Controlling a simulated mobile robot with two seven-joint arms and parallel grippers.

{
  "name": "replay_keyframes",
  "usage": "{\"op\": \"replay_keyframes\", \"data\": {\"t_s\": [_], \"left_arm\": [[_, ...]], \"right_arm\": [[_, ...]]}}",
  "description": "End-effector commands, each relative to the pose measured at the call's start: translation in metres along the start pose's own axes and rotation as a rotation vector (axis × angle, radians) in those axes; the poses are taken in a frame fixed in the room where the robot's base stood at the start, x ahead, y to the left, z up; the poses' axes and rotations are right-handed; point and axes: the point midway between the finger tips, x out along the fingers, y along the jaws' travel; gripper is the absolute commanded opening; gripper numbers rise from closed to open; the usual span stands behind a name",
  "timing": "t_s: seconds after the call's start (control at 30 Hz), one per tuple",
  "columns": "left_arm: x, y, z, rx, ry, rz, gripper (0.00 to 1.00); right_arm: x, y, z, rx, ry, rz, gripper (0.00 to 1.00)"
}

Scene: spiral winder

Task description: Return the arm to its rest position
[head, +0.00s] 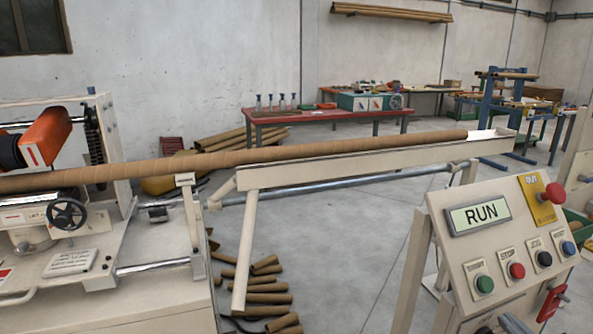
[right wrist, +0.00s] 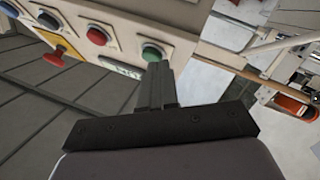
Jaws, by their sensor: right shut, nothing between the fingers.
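My right gripper (right wrist: 158,72) is shut and empty in the right wrist view, its dark fingers together below the green button (right wrist: 153,51) in the picture. Whether the fingertips touch the panel cannot be told. The panel's display (head: 478,214) reads RUN. The green button (head: 484,284) is uncovered in the head view. My left gripper is in neither view.
Red (head: 517,270), black (head: 544,258) and blue (head: 568,247) buttons and a red mushroom knob (head: 554,193) are on the panel. A long brown tube (head: 300,151) runs from the winder (head: 95,255) along a pale trough (head: 370,157). Cut tubes (head: 265,287) lie on the floor.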

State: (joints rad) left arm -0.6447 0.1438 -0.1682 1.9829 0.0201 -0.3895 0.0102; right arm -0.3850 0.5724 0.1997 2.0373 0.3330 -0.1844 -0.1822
Motion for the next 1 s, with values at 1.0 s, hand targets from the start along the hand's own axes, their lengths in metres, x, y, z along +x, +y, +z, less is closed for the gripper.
{"op": "replay_keyframes", "data": {"t_s": [1.0], "left_arm": [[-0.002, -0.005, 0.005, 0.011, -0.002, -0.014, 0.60]], "right_arm": [[-0.127, -0.275, 0.119, 0.387, -0.524, -0.278, 0.00]]}}
